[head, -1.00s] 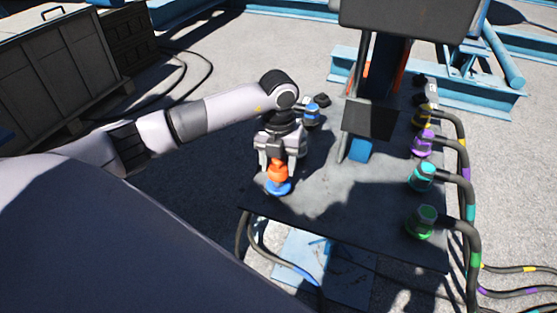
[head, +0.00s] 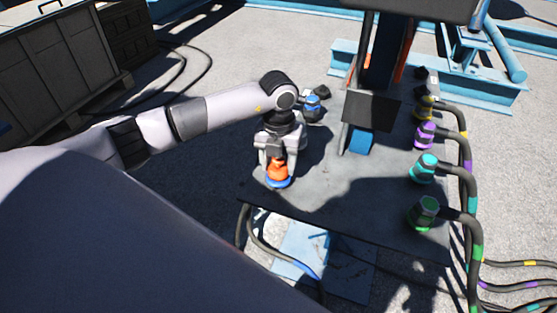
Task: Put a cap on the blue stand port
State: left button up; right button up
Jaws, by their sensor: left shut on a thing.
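The blue stand port (head: 278,184) is at the front left of the dark stand plate (head: 335,205). Only its blue ring shows. An orange cap (head: 277,170) sits right over it, upright, and looks to be touching it. My left gripper (head: 277,162) points down from above and is shut on the orange cap. Its fingers hide the cap's upper part. The contact between cap and port is too small to see clearly. My right gripper is not in view.
A second blue fitting (head: 312,103) stands behind my left wrist. Purple (head: 425,136), turquoise (head: 425,168) and green (head: 425,212) connectors with cables line the plate's right side. A dark post with a box (head: 368,110) rises at the back. The plate's front middle is bare.

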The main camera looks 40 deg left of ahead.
pick_arm(q)
jog(key=shift+f, duration=0.3)
jog(key=o, duration=1.2)
jog(key=shift+o, duration=0.2)
jog(key=shift+r, duration=0.1)
jog(key=shift+r, duration=3.55)
